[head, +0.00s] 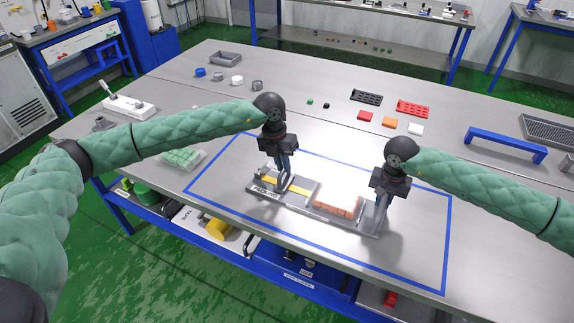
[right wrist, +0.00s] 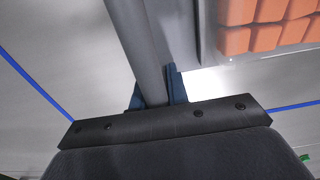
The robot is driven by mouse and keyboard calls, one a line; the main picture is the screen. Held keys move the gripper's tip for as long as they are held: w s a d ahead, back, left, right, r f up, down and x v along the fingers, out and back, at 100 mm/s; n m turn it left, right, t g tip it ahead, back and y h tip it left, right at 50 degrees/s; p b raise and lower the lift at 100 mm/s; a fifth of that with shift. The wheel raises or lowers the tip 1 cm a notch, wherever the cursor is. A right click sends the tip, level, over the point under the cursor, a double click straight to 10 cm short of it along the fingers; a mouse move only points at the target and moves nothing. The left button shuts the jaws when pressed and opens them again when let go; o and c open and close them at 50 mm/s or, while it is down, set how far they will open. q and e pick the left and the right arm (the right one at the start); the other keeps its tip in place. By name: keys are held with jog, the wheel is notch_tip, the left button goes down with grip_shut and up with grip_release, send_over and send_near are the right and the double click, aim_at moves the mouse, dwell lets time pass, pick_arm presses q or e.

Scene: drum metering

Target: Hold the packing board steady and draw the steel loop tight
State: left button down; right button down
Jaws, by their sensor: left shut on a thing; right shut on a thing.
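The grey packing board (head: 318,208) lies inside the blue outline on the table. Its left part carries a yellow strip (head: 298,190), and its right part holds orange-red blocks (head: 338,206), also seen in the right wrist view (right wrist: 268,28). My left gripper (head: 284,176) is shut over the left part, on a small grey upright piece that looks like the steel loop; the fingers hide much of it. My right gripper (head: 380,212) is shut at the board's right end. In the right wrist view its blue fingers (right wrist: 158,98) close on a round grey bar (right wrist: 136,45) beside the board's edge.
Behind the board lie a red tray (head: 413,109), a black tray (head: 366,96) and small coloured blocks. A blue bridge-shaped bar (head: 520,140) stands at the right. A clear box of green pieces (head: 181,159) sits left of the outline. The table just behind the board is bare.

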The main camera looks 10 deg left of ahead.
pick_arm(q)
jog(key=shift+w+a, duration=0.2)
jog(key=shift+a, duration=0.65)
jog(key=c, duration=1.5)
grip_release()
jog(key=shift+o, duration=0.2)
jog(key=shift+d, duration=0.1)
jog(key=shift+s+d, duration=0.15)
jog(key=shift+d, duration=0.4)
jog(key=shift+s+d+r, duration=0.1)
jog(key=shift+d, duration=0.4)
jog(key=shift+s+d+r, duration=0.1)
jog(key=shift+d, duration=0.35)
notch_tip(320, 180, up, 12)
jog(key=a+f, duration=0.1)
jog(key=a, duration=0.1)
jog(key=s+d+f+n, duration=0.3)
jog(key=d+n, duration=0.6)
jog(key=d, duration=0.1)
jog(key=shift+d+f+n, duration=0.15)
jog(key=shift+f+n, duration=0.1)
jog(key=shift+n, duration=0.15)
